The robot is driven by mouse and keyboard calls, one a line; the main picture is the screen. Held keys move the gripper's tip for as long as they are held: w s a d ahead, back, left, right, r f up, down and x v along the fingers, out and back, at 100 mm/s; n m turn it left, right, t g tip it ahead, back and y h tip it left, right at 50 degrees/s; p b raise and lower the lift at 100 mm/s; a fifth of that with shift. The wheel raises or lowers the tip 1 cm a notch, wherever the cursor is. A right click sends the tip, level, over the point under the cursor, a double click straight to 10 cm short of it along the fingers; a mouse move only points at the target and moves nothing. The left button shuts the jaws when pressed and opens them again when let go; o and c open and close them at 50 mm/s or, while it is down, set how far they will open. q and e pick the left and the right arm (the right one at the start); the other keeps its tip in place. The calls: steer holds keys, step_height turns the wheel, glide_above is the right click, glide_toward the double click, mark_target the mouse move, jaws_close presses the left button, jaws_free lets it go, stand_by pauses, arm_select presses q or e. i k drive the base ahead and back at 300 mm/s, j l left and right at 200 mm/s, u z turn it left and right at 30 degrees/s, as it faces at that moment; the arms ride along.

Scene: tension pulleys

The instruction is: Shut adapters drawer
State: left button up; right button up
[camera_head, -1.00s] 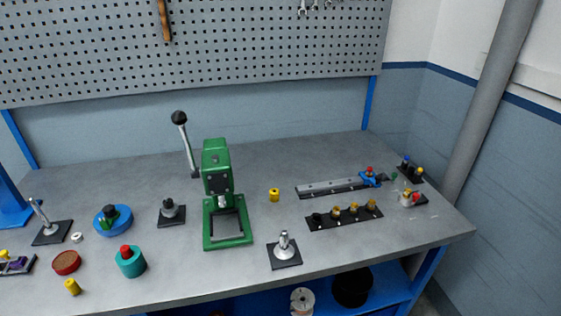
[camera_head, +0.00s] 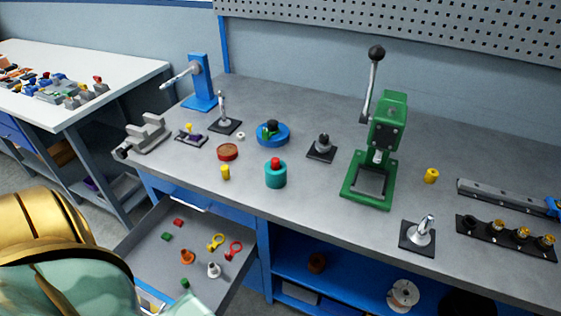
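An open drawer (camera_head: 239,274) sticks out from under the workbench at the lower left of the head view. Its grey tray holds small red and green blocks, yellow and red ring-shaped pieces, an orange piece (camera_head: 187,257) and a white piece (camera_head: 214,270). I see no label that says whether it is the adapters drawer. My gold and pale green arm comes in at the lower left and covers part of the drawer's near left side. Neither gripper's fingers can be seen.
The grey workbench (camera_head: 330,225) carries a green press (camera_head: 387,150), a teal cylinder (camera_head: 275,177), a vise (camera_head: 148,136) and several small fixtures. A blue shelf (camera_head: 340,285) with spools lies right of the drawer. A white-topped table (camera_head: 100,65) stands at the left.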

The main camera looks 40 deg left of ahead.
mark_target(156, 265)
steer(key=u, duration=2.8)
